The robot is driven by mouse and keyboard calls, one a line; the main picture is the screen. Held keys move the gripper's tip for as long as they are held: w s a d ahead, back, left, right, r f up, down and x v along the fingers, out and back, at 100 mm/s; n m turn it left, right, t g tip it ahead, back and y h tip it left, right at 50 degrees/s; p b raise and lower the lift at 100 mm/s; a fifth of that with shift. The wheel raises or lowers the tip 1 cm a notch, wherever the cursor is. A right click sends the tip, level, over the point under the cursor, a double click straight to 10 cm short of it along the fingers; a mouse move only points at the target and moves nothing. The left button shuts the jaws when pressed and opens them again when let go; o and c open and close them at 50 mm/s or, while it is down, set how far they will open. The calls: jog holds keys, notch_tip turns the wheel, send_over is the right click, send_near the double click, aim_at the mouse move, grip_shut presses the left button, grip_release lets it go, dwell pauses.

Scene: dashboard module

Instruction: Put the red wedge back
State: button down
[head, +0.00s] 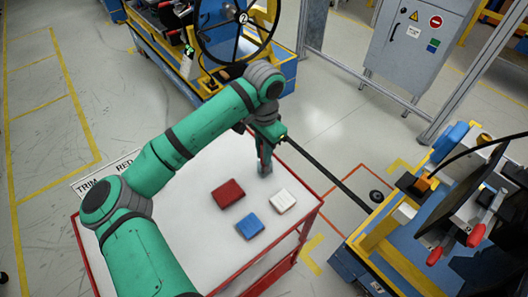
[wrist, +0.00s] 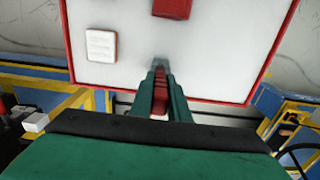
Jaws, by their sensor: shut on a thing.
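My gripper (head: 264,168) points down over the back part of the white-topped red cart (head: 190,172). In the wrist view my gripper (wrist: 160,75) has its two green fingers closed around a narrow red piece, which looks like the red wedge (wrist: 160,98). Most of the wedge is hidden by the fingers, so its full shape cannot be told. Whether its lower end touches the cart top cannot be told. A separate red block (head: 228,193) lies flat on the cart, in front and left of my gripper; it also shows at the top of the wrist view (wrist: 172,8).
A blue block (head: 250,226) and a white block (head: 283,201) lie on the cart. A yellow-and-blue station (head: 400,240) stands right; another with a steering wheel (head: 237,25) stands behind. The cart's left top is clear.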

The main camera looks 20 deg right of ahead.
jog(key=c, duration=1.7)
grip_release()
jog(key=shift+f, duration=0.1)
notch_tip(320, 180, up, 12)
jog(key=shift+f, duration=0.15)
jog(key=shift+r, duration=0.35)
